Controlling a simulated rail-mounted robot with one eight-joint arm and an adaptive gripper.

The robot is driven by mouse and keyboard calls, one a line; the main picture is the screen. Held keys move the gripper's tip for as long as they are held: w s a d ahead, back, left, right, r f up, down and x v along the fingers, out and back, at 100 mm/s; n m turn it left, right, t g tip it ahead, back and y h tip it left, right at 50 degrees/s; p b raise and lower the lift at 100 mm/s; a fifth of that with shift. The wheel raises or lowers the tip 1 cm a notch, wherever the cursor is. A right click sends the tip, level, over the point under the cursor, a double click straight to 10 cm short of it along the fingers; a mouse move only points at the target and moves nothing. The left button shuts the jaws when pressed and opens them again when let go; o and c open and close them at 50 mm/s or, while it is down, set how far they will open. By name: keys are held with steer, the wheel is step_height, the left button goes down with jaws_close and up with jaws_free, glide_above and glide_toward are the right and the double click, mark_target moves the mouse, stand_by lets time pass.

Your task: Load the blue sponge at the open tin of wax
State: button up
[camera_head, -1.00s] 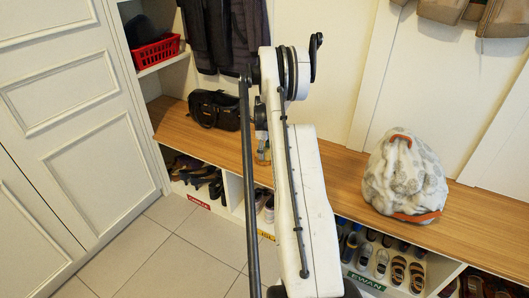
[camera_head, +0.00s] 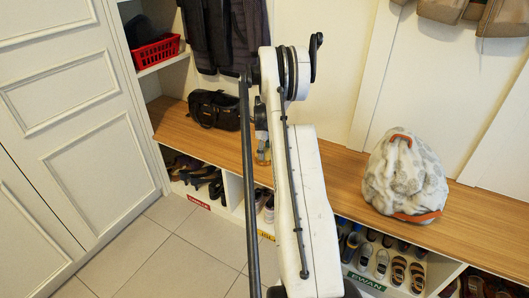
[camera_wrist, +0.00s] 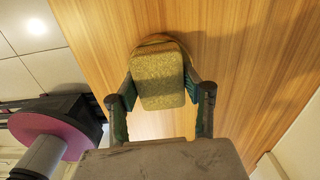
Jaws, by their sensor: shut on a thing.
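In the wrist view my gripper (camera_wrist: 160,82) has its two green fingers shut on the sides of a block-shaped sponge (camera_wrist: 158,80). The face I see is speckled olive-yellow; no blue shows from here. A round, brownish rim (camera_wrist: 156,38), which looks like the tin, shows just past the sponge's far end. The sponge covers most of it, so I cannot tell whether the two touch or whether wax is inside. In the head view my arm hides most of the gripper area, and the sponge and tin cannot be made out clearly.
The wooden bench (camera_head: 330,178) runs across the view, with a black bag (camera_head: 214,109) at left and a grey-white backpack (camera_head: 402,180) at right. Shoes fill the cubbies below. A red basket (camera_head: 156,52) sits on a shelf.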

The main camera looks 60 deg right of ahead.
steer(key=shift+r+p, duration=1.45)
steer(key=shift+r, duration=2.05)
